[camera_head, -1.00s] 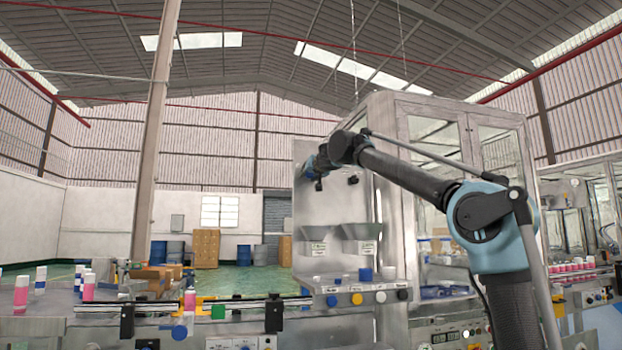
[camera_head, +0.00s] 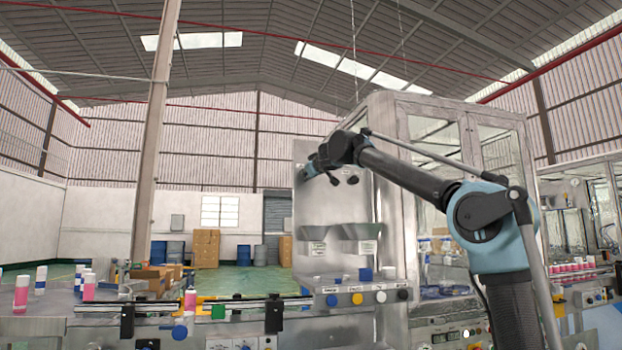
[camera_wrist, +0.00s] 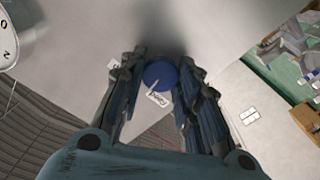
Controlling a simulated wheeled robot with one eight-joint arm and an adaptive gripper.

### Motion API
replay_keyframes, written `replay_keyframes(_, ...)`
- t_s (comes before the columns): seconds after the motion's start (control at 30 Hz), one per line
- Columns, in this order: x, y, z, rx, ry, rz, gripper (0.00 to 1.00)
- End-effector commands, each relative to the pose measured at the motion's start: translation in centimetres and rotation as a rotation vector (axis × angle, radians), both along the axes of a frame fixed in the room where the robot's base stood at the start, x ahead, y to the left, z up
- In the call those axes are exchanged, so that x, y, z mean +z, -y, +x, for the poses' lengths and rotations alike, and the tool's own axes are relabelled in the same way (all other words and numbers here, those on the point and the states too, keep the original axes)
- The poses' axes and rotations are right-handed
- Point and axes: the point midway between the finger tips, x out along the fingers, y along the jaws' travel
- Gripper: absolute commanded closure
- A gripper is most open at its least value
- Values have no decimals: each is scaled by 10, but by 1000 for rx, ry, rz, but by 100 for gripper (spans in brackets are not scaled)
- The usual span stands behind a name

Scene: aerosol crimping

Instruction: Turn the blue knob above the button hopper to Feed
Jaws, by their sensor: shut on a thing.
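The blue knob (camera_wrist: 160,75) sits on a grey metal panel (camera_wrist: 215,45) and shows between my fingers in the wrist view. A pale pointer line runs on its face. Small white labels (camera_wrist: 157,98) lie close to it, too small to read. My gripper (camera_wrist: 158,68) is shut on the knob, one finger on each side. In the head view my gripper (camera_head: 306,172) is at the upper left of the upright panel, above two metal hoppers (camera_head: 314,234); it hides the knob there. I cannot tell which position the pointer marks.
A glass-doored cabinet (camera_head: 432,125) stands right of the panel. A conveyor with bottles runs at left.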

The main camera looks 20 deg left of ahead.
Motion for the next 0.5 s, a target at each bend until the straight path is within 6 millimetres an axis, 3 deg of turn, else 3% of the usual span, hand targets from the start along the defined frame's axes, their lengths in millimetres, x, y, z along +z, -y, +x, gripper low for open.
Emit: replay_keyframes(0.5, -1, 0, 0, -3, 243, -398, 93)
